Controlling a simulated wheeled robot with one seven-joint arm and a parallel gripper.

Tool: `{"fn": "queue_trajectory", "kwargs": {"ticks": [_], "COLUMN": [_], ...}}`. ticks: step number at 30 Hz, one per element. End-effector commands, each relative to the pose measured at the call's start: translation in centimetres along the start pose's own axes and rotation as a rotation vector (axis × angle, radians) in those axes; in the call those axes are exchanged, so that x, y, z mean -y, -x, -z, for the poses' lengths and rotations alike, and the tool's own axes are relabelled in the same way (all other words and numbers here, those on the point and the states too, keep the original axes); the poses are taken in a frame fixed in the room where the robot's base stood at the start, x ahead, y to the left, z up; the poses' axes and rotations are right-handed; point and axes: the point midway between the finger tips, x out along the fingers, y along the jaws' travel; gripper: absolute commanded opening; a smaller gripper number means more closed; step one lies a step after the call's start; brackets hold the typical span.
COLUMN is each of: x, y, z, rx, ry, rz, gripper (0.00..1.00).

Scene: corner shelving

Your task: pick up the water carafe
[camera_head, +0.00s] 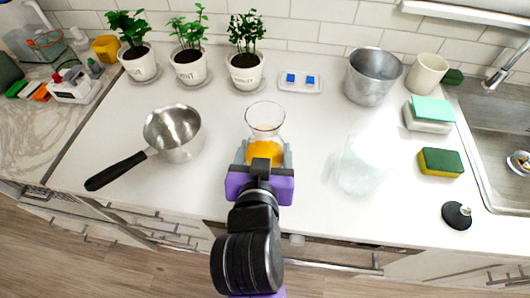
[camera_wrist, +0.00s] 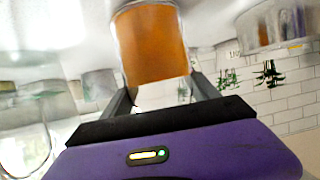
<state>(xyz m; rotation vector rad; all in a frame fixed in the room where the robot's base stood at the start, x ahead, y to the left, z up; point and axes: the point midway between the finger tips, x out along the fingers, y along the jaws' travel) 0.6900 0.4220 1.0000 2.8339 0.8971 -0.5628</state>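A clear glass carafe (camera_head: 265,116) with a flared neck and orange liquid in its lower part stands upright on the white counter. My gripper (camera_head: 265,158) is at its near side, with one grey finger on either side of its lower body. The fingers look spread wider than the glass; firm contact cannot be made out. In the wrist view the orange-filled carafe (camera_wrist: 152,45) is between the two fingers of my gripper (camera_wrist: 163,85). A faint, transparent vessel (camera_head: 362,168) stands to the right; its contents are hard to tell.
A saucepan (camera_head: 176,133) is to the left, its black handle pointing towards the front edge. Potted plants (camera_head: 246,70) line the back wall. A metal pot (camera_head: 372,78), a cup (camera_head: 426,75), a sponge (camera_head: 441,162) and a black stopper (camera_head: 457,214) are right, beside the sink (camera_head: 490,110).

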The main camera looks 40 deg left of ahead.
Motion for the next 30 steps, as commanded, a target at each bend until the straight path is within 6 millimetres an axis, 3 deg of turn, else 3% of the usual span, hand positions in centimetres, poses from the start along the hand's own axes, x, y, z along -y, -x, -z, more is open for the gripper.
{"fn": "queue_trajectory", "kwargs": {"ticks": [1,6,20,30], "x": [0.0,0.0,0.0,0.0], "y": [0.0,0.0,0.2,0.9], "z": [0.0,0.0,0.7,2.5], "rx": [0.0,0.0,-0.008,-0.01], "ry": [0.0,0.0,-0.002,-0.003], "rz": [0.0,0.0,0.001,0.0], "gripper": [0.31,0.0,0.0,0.0]}}
